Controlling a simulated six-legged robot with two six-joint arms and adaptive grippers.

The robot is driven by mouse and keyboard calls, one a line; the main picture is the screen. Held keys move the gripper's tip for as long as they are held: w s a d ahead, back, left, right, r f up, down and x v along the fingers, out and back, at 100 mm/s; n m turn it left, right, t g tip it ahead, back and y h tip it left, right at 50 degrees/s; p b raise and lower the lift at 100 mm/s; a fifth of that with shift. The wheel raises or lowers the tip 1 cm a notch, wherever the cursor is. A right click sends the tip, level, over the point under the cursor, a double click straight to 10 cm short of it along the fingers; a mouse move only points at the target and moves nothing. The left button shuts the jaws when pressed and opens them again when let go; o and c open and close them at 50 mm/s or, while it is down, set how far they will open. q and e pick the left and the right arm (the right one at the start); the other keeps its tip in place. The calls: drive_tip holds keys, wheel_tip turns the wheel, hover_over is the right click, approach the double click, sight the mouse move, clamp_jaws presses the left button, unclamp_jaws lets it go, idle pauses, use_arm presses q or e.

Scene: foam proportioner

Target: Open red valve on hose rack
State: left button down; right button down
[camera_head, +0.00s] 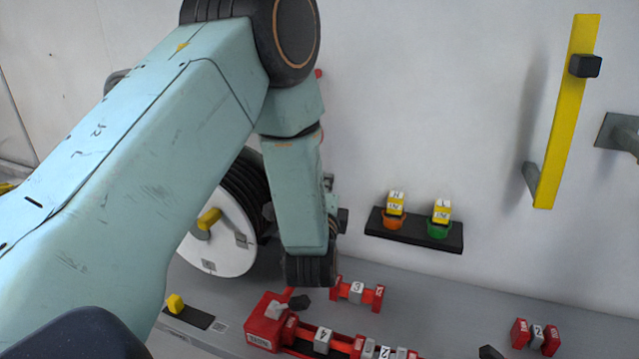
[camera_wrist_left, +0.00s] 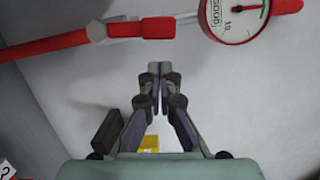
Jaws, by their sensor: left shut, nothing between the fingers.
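The hose rack shows in the head view as a reel with a white disc (camera_head: 215,245), a yellow handle and black hose, partly behind my left arm. In the left wrist view, a red pipe (camera_wrist_left: 155,26) with grey joints and a round gauge (camera_wrist_left: 233,18) runs across the top; I cannot tell which part is the red valve. My left gripper (camera_wrist_left: 157,74) is shut and empty, its fingertips below the pipe in the picture and apart from it. In the head view its fingers are mostly hidden by the wrist. My right gripper is not in view.
A black shelf (camera_head: 415,232) with orange and green holders is on the wall, right of my left wrist. A yellow vertical bar (camera_head: 567,110) is farther right. Red fittings with numbered grey blocks (camera_head: 357,292) lie on the grey surface below. The wall between shelf and bar is clear.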

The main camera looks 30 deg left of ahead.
use_arm(q)
drive_tip(key=a+p, duration=0.1)
drive_tip(key=a+n+p, duration=0.1)
drive_tip(key=a+p, duration=0.1)
drive_tip(key=shift+s+a+r+n+g, duration=0.15)
drive_tip(key=shift+s+r+n+g, duration=0.15)
drive_tip(key=shift+r+n, duration=0.1)
idle(0.5)
drive_tip(key=shift+s+a, duration=0.1)
drive_tip(key=shift+d+f, duration=0.1)
drive_tip(key=shift+d, duration=0.1)
